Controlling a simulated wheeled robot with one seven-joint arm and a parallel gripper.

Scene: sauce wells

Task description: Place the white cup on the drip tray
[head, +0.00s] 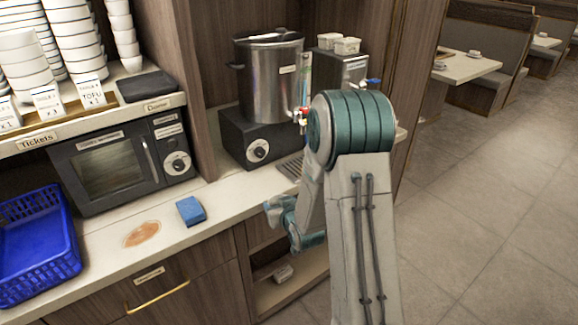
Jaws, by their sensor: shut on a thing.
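The drip tray (291,167) is a dark slatted panel on the counter, below the tap of the steel pot. My arm stands in front of its right side and hides part of it. My gripper's fingers do not show; only my arm and its teal wrist part show, low by the counter's front edge. No single white cup can be made out as the one held. A stack of white cups (123,35) stands on the upper shelf at the left.
The steel pot (268,80) stands on a black heater behind the tray. A blue sponge (190,211) and an orange-brown stain (141,233) are on the counter. A blue basket (38,245) and a microwave (115,165) are at the left. An open shelf lies below the counter.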

